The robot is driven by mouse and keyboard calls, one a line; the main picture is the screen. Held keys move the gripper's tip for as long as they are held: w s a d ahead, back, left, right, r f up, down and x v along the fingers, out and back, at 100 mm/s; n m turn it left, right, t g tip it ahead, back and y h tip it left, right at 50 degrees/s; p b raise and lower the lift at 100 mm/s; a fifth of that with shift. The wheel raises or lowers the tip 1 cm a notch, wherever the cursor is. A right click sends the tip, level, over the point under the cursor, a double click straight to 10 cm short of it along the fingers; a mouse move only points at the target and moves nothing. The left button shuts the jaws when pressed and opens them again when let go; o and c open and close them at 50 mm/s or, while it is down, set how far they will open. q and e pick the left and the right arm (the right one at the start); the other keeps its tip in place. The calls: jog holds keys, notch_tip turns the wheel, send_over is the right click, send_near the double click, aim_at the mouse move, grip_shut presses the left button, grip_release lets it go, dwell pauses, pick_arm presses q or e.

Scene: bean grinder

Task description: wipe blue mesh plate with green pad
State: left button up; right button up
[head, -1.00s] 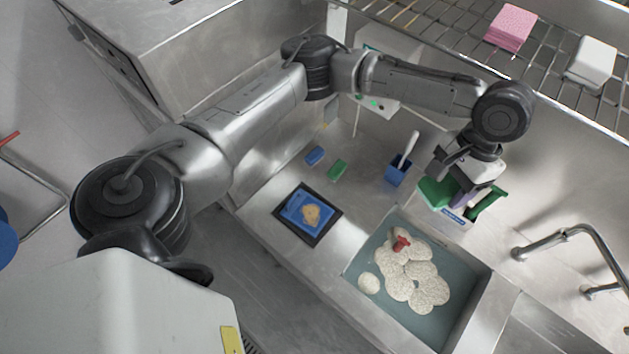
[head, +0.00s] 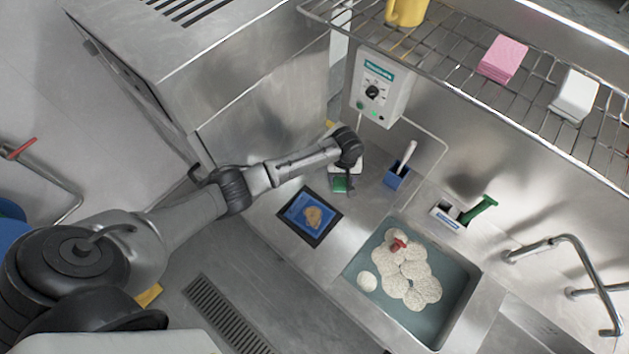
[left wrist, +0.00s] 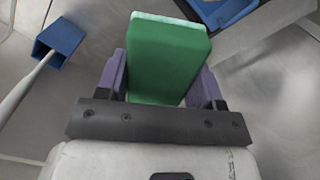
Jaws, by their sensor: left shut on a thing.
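The blue mesh plate (head: 298,211) lies in a black frame on the steel counter, left of the sink, with a tan patch (head: 313,215) on it. A blue corner (left wrist: 225,10) shows at the top of the left wrist view, likely the plate. My left gripper (head: 342,183) is up and to the right of the plate, apart from it. Its purple fingers are shut on the green pad (left wrist: 165,60), which has a pale far edge. The pad shows small in the head view (head: 339,184). My right gripper is not in view.
A blue holder (head: 396,180) with a white-handled tool stands right of my gripper. A white box (head: 447,215) with a green-handled tool stands behind the sink. The sink (head: 455,300) holds pale round pieces and a red item. A wire shelf (head: 450,62) hangs above.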

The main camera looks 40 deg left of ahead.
pick_arm(q)
jog(key=shift+n, duration=0.6)
jog(key=s+a+f+b, duration=0.1)
jog(key=s+f, duration=0.1)
jog(key=f, duration=0.2)
jog(key=s+a+f+b, duration=0.1)
jog(key=s+f+b, duration=0.1)
jog(key=f, duration=0.2)
jog(key=s+a+f+b, duration=0.2)
jog(key=f, duration=0.2)
jog(key=shift+a+f, duration=0.1)
jog(key=shift+f, duration=0.1)
